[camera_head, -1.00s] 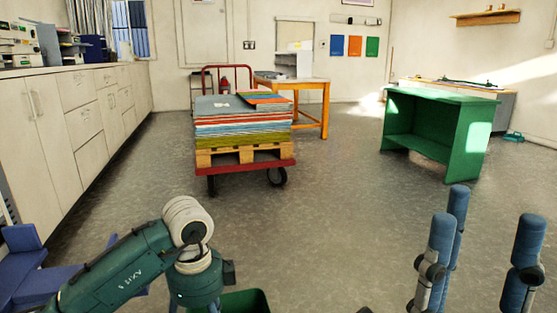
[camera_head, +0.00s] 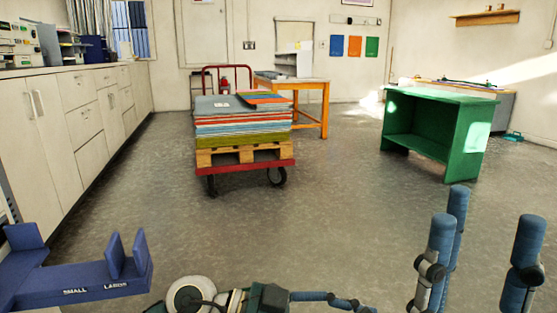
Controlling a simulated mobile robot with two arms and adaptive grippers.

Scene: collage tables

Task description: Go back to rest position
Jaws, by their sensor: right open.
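My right gripper (camera_head: 490,213) is at the lower right, pointing up. Its blue-grey padded fingers stand well apart, two on the left and one on the right. It is open, with nothing between the fingers. My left arm lies low along the bottom edge, with a white joint and dark green links. A thin blue-grey jointed finger of my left gripper (camera_head: 335,299) reaches right from it, near the bottom middle. The rest of that gripper is cut off or hidden, so I cannot tell its opening.
A blue rack (camera_head: 80,285) marked SMALL and LARGE is at lower left. A red cart (camera_head: 240,165) carries a pallet with stacked sheets. A green table (camera_head: 435,130) stands right, an orange table (camera_head: 310,88) behind. Cabinets (camera_head: 75,120) line the left. The middle floor is clear.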

